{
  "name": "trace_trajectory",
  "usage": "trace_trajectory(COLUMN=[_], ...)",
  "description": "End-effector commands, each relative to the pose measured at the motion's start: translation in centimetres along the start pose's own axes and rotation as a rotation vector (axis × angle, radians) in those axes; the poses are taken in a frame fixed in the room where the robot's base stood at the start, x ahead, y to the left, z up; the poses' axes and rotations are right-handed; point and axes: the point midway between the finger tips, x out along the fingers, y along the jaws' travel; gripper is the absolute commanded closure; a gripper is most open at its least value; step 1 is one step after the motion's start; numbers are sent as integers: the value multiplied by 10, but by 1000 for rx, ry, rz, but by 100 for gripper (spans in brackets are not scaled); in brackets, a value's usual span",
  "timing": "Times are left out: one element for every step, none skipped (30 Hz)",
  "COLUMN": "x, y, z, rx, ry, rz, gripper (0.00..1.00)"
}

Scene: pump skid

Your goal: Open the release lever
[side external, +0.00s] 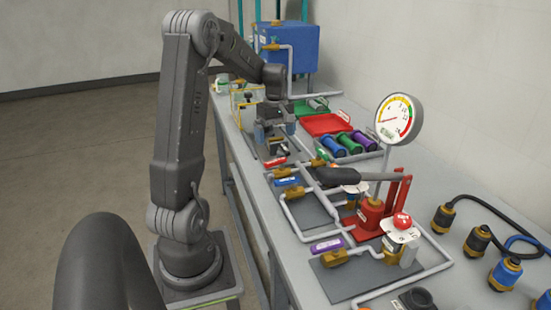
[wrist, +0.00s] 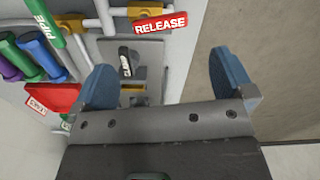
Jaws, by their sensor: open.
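The release lever (wrist: 160,23) has a red handle with white RELEASE lettering, at the top of the wrist view. It lies by a brass valve body (wrist: 146,10) on a grey pipe. In the side view a small red handle (side external: 276,162), probably the same lever, shows just below and in front of my gripper (side external: 275,130). My gripper's blue fingers also show in the wrist view (wrist: 162,65), spread wide with nothing between them. The lever lies beyond the fingertips, apart from them.
A black CLAMP handle (wrist: 125,63) stands on a grey plate near the left finger. Blue, green and purple cylinders (side external: 345,142) lie in a tray. A gauge (side external: 397,118) stands to the right. The floor beside the bench is clear.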

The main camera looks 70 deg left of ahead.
Motion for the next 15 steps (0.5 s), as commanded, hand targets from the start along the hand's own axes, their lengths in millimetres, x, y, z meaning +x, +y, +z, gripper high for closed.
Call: trace_trajectory(x=[12,18,27,33,39,46,52,57,62,67,71,75,78,80,83], y=[-1,0,0,0,-1,0,0,0,0,0,0,0,0,0,0], z=[1,1,1,1,1,1,1,1,1,1,1,1,1,1,1], rx=[1,1,1,2,2,2,2,2,2,2,2,2,2,2,2], ry=[-3,-4,-3,-3,-3,-3,-3,-3,-2,-2,-2,-2,-1,-1,-1], rz=[-4,-4,-4,-4,-4,-3,-3,-3,-2,-2,-2,-2,-1,-1,-1], gripper=[0,0,0,0,0,0,0,0,0,0,0,0,0,0,0])
